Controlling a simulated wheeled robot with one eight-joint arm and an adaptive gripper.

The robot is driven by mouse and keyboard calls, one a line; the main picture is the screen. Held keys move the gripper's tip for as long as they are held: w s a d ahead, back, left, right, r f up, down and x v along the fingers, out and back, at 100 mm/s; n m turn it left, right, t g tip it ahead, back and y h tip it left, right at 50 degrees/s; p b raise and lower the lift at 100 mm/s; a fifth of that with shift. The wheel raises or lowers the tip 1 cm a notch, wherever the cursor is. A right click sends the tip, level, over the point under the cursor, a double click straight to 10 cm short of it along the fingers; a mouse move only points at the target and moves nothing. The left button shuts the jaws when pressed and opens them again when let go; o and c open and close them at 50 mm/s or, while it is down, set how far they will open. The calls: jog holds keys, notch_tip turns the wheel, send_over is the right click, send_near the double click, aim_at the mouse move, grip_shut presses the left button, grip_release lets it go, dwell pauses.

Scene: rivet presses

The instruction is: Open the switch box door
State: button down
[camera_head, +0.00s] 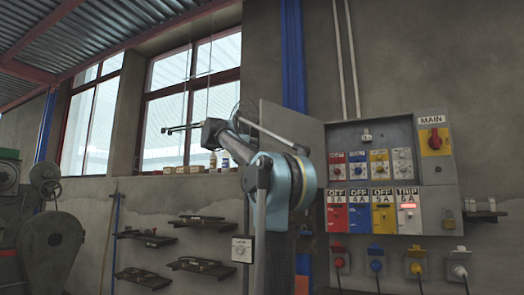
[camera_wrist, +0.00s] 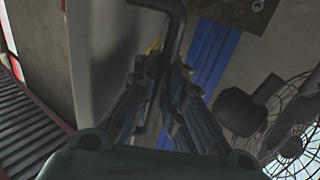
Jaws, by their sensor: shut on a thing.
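The grey switch box (camera_head: 385,138) is on the wall at the right of the head view. Its door (camera_head: 290,118) stands swung out to the left, showing the switches inside. My arm partly hides the door. In the wrist view, my gripper (camera_wrist: 166,72) is shut on a dark bent bar, which looks like the door handle (camera_wrist: 176,28). The bar runs down between the two fingers. A pale grey panel (camera_wrist: 98,50), perhaps the door, is beside it. The fingertips cannot be made out clearly in the head view.
A red main knob (camera_head: 434,138) is at the box's upper right. Plugs with cables (camera_head: 376,266) hang below the box. Blue pipes (camera_head: 292,55) run up the wall behind. A wire fan (camera_wrist: 290,135) shows in the wrist view. Shelves (camera_head: 150,238) are low at left.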

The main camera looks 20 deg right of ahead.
jog(key=c, duration=2)
grip_release()
jog(key=shift+a, duration=0.1)
jog(key=shift+o, duration=0.2)
jog(key=v, duration=1.2)
